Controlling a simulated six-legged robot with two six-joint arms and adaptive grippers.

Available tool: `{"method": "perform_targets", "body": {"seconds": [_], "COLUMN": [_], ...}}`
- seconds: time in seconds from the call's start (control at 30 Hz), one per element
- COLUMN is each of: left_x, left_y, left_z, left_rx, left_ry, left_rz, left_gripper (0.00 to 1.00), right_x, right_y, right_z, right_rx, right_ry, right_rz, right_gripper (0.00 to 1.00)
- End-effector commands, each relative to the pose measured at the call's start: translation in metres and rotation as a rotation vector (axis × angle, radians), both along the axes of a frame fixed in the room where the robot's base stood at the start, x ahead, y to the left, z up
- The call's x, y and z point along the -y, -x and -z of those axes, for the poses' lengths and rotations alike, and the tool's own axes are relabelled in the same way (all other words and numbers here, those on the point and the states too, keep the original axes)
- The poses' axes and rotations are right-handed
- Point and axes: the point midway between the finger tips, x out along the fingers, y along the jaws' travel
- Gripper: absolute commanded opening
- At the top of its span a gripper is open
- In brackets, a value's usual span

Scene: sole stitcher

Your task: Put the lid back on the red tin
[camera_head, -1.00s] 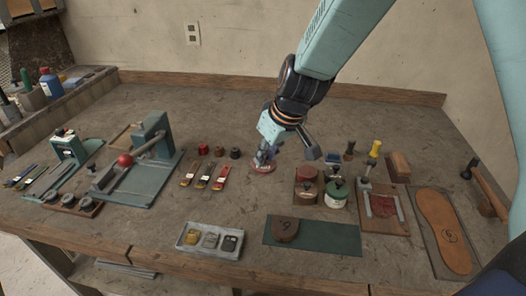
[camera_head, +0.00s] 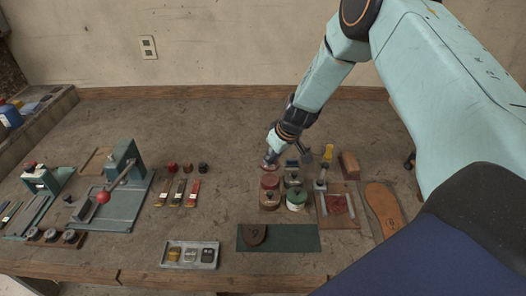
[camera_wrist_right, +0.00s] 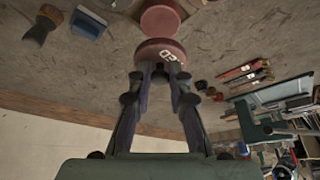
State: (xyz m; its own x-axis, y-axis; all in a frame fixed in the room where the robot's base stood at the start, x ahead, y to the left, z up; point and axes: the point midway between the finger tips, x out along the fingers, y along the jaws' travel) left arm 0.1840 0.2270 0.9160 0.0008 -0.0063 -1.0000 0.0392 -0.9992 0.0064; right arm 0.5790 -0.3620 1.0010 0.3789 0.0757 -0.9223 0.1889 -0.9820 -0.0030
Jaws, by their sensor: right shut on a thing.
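My right gripper (camera_head: 271,158) is shut on a red round lid (camera_head: 268,164), gripping it at its near side in the right wrist view. There the lid (camera_wrist_right: 157,51) shows pale marks on its rim. The red tin (camera_head: 269,181) stands on the bench just in front of the held lid in the head view. In the right wrist view a plain red round top, which looks like the red tin (camera_wrist_right: 160,20), is just beyond the lid. The lid is beside the tin, not over it; its height above the bench is unclear. My left gripper is not in view.
A brown-red tin (camera_head: 269,200), a green tin (camera_head: 293,181) and a green-and-white tin (camera_head: 297,201) stand close by. A yellow-handled tool (camera_head: 327,153) and a wooden block (camera_head: 349,165) are to the right. Bare bench lies left of the lid.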

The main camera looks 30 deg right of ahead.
Motion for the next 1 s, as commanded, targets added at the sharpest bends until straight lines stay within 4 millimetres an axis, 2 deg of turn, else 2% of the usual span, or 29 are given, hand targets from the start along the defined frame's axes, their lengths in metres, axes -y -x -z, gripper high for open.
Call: {"method": "perform_targets", "body": {"seconds": [0.27,0.8,1.0], "left_x": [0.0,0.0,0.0], "left_y": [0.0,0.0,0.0], "left_z": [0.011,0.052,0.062], "left_rx": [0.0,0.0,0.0], "left_ry": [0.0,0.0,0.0], "left_rz": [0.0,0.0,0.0], "left_gripper": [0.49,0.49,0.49], "right_x": [0.001,0.001,0.001], "right_y": [0.0,0.0,0.0], "right_z": [0.013,0.058,0.066], "right_rx": [-0.001,0.0,0.0], "right_ry": [0.001,0.001,0.0], "right_rz": [0.0,0.0,0.001], "right_gripper": [0.04,0.04,0.04]}}
